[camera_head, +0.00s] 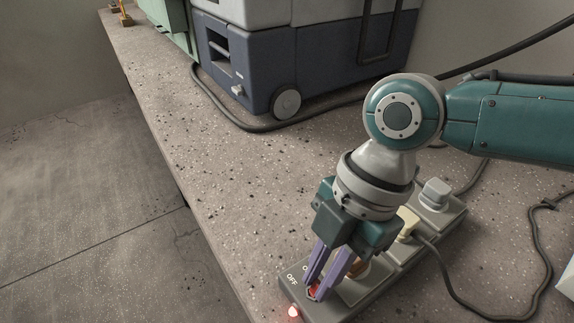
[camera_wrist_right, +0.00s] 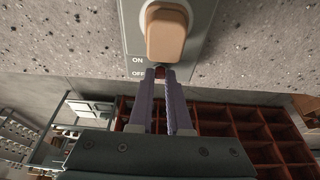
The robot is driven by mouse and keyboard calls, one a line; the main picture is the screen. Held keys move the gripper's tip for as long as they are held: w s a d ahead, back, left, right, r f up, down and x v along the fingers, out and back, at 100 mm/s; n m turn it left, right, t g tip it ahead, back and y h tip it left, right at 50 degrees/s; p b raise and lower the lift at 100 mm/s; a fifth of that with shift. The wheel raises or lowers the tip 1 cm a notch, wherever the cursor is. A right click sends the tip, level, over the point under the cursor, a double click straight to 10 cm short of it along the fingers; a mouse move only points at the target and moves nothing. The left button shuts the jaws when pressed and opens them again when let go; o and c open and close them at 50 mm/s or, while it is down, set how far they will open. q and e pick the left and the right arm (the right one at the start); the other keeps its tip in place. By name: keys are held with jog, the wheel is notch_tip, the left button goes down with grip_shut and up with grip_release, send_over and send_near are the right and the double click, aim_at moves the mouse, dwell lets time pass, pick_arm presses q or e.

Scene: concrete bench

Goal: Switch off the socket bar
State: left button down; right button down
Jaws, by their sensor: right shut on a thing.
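The grey socket bar (camera_head: 369,296) lies on the concrete bench, running from the lower middle up to the right. Its red switch (camera_head: 313,291) is at the near end, beside the lettering OFF. A small red lamp (camera_head: 293,311) glows at that end. My right gripper (camera_head: 316,287) points down at the switch, its two purple fingers shut on it and partly hiding it. In the right wrist view, the fingertips (camera_wrist_right: 160,72) meet the socket bar (camera_wrist_right: 133,35) beside the ON and OFF letters. The switch's tilt is hidden. My left gripper is not in view.
A tan plug (camera_wrist_right: 167,32) sits in the bar close to the fingers. A cream plug (camera_head: 407,224) and a grey plug (camera_head: 435,193) sit further along. A dark cable (camera_head: 465,300) loops at right. A blue wheeled machine (camera_head: 285,60) stands behind. The bench left of the bar is clear.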

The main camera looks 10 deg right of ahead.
jog(key=h+p, duration=0.1)
jog(key=a+p, duration=0.1)
jog(key=shift+s+r+t+h+p, duration=0.2)
jog(key=shift+r+t+h+p, duration=0.1)
jog(key=shift+r+h+p, duration=0.1)
jog(key=shift+s+a+f+t+h+p, duration=0.1)
jog(key=shift+a+t+h+p, duration=0.15)
jog(key=shift+h, duration=0.35)
jog(key=shift+a+f+t+h+p, duration=0.15)
jog(key=shift+h+p, duration=0.2)
jog(key=shift+h, duration=0.25)
jog(key=shift+a+f+t+h, duration=0.1)
jog(key=shift+a+t+h, duration=0.15)
jog(key=shift+h, duration=0.25)
jog(key=shift+s+a+f+t+h, duration=0.15)
jog(key=shift+t+h, duration=0.1)
jog(key=shift+h, duration=0.45)
jog(key=c, duration=0.9)
grip_release()
jog(key=shift+o, duration=0.2)
